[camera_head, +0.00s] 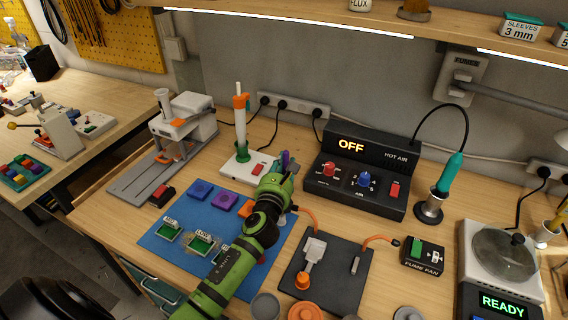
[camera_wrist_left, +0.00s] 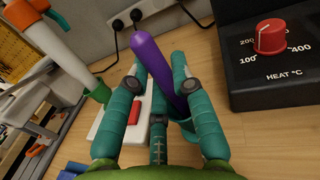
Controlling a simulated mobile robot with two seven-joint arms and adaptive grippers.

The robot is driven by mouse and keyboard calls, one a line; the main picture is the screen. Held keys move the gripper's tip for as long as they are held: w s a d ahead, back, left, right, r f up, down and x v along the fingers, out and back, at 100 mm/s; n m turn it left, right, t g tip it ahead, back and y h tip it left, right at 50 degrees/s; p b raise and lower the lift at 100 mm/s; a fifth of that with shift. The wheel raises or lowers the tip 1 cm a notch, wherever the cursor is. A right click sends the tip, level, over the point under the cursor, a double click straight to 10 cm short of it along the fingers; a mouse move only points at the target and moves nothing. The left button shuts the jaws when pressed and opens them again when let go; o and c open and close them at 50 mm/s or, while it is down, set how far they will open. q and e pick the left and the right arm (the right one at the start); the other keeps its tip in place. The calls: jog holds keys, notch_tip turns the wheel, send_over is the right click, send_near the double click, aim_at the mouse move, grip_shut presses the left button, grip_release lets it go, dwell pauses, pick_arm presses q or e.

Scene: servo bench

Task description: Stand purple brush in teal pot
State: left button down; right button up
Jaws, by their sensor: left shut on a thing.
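The brush's other end is hidden by the gripper. My right gripper is not in view.
The hot air station (camera_head: 364,172) stands right of the gripper. A white stand with an orange-and-white tool (camera_head: 241,115) is close on its left. A blue mat (camera_head: 165,243) with small parts and a dark pad (camera_head: 335,285) lie nearer.

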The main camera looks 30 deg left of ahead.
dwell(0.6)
pick_arm(q)
jog(key=c, duration=1)
grip_release()
jog(key=v, duration=1.2)
jog(key=shift+r, duration=0.1)
